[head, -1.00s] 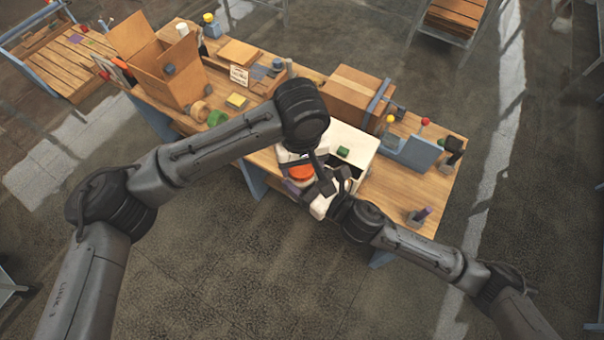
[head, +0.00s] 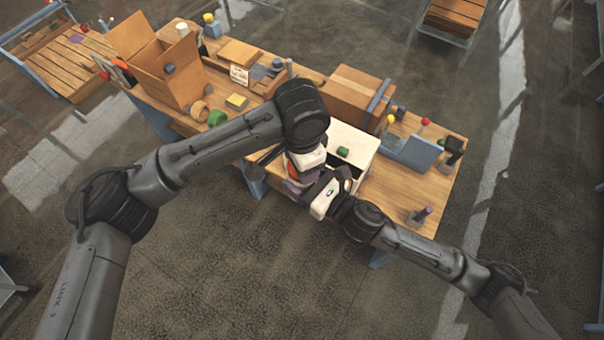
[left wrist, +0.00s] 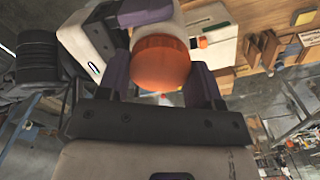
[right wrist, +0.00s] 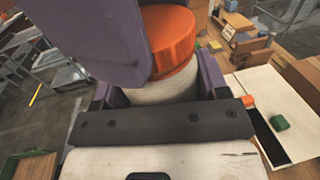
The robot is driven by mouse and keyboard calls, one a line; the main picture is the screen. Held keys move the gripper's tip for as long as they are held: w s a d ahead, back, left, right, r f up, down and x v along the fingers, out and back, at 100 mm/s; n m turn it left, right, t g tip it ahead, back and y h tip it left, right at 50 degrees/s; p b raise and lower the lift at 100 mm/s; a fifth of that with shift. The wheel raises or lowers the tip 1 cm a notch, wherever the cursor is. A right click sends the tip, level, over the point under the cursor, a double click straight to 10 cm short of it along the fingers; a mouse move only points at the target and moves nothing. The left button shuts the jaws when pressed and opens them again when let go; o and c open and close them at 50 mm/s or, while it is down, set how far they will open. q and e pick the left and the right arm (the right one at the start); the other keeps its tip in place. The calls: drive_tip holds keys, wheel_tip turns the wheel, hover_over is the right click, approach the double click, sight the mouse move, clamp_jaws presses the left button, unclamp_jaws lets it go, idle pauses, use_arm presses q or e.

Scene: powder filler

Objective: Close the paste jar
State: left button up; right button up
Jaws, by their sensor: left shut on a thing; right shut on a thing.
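The paste jar (right wrist: 165,92) has a pale body and stands out from my right gripper (right wrist: 160,88), which is shut on that body. The orange lid (right wrist: 170,40) sits at the jar's mouth, in line with it; I cannot tell how tightly it is seated. My left gripper (left wrist: 162,78) is shut on the lid, which also shows in the left wrist view (left wrist: 160,65) with the pale jar behind it. In the head view both grippers meet in front of the bench, and the lid (head: 292,171) is mostly hidden by the left gripper.
The wooden workbench (head: 390,190) is just behind the grippers. A cardboard box (head: 350,95) is farther back. Open floor lies in front.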

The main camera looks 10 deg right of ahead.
use_arm(q)
drive_tip(key=m, duration=0.6)
drive_tip(key=o, duration=1.1)
wheel_tip(320, 180, up, 12)
